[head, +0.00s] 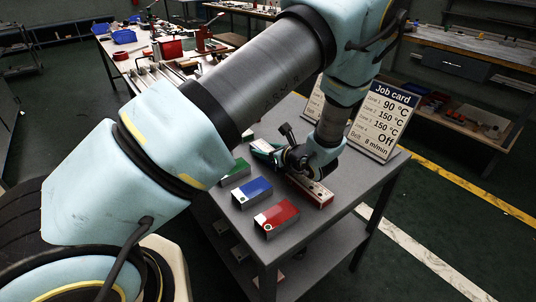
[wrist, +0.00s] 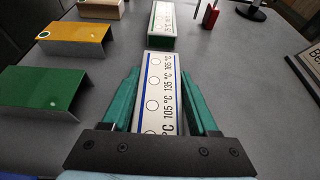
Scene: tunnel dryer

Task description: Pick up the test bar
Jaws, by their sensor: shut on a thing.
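The test bar (wrist: 161,95) is a long white bar with blue lines along its edges, circles and printed temperatures such as 105 °C and 135 °C. In the wrist view it lies between the two green fingers of my gripper (wrist: 160,82), which is shut on it. The bar's near end is hidden by the dark gripper body. In the head view my gripper (head: 264,148) is low over the grey table, and the bar is mostly hidden there. I cannot tell whether the bar touches the table.
A green-edged bar (wrist: 162,28) lies beyond the held one. A red-sided bar (head: 318,195) lies beside my wrist. Green (wrist: 42,88), orange (wrist: 75,38), blue (head: 252,190) and red (head: 276,216) covers line one side. A job card (head: 383,120) stands at the table's right edge.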

